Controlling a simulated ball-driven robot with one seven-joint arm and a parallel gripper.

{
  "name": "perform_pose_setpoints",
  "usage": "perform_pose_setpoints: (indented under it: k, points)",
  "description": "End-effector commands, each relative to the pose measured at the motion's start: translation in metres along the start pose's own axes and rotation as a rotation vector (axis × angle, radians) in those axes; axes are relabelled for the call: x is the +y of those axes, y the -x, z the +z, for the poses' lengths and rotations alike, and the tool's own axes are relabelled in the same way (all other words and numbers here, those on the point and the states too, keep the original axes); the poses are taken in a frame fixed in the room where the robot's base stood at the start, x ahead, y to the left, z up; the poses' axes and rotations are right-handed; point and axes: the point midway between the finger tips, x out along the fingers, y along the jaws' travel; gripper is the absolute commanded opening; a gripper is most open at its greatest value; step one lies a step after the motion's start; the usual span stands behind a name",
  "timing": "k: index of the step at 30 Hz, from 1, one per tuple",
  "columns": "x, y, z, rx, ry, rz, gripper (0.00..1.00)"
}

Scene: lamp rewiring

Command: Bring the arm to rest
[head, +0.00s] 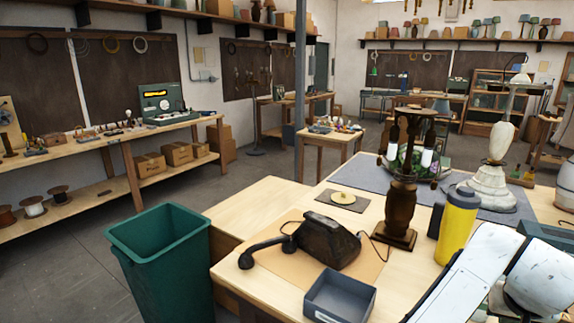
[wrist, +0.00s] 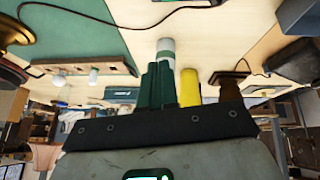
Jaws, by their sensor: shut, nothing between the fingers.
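My gripper (wrist: 157,68) shows in the wrist view as two dark green fingers pressed together, with nothing between them. It is apart from the things around it. In the head view my white arm comes in at the lower right, and I cannot make out the gripper there. The wrist view looks upside down, with the pale workbench top (wrist: 215,25) along its upper part. A yellow bottle (wrist: 190,90) and a dark wooden lamp base (wrist: 232,85) show right of the fingers. The bottle (head: 458,225) and the wooden lamp (head: 401,215) stand upright in the head view.
A black telephone (head: 330,240) and a grey tray (head: 340,298) are on the bench's near side. A white lamp (head: 491,187) stands behind the bottle. A green bin (head: 160,260) stands left of the bench. Open floor (head: 235,185) lies beyond the bin.

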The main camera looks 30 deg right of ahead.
Motion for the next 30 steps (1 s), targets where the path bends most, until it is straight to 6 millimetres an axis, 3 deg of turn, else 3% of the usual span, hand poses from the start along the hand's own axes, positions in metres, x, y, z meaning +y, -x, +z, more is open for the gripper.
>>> perform_pose_setpoints:
  k: [3,7,11,14,17,22,27,30]
  points:
    - [-0.009,0.003,-0.015,0.088,0.113,0.029,0.0]
    - [-0.035,0.002,-0.017,0.151,0.244,0.019,0.0]
    - [-0.067,-0.005,-0.001,0.174,0.383,-0.017,0.0]
    - [-0.094,-0.015,0.025,0.163,0.496,-0.061,0.0]
    - [-0.118,-0.026,0.064,0.125,0.605,-0.115,0.0]
    - [-0.149,-0.043,0.158,0.001,0.774,-0.228,0.0]
    - [-0.158,-0.049,0.261,-0.165,0.894,-0.337,0.0]
    - [-0.157,-0.046,0.304,-0.241,0.932,-0.382,0.0]
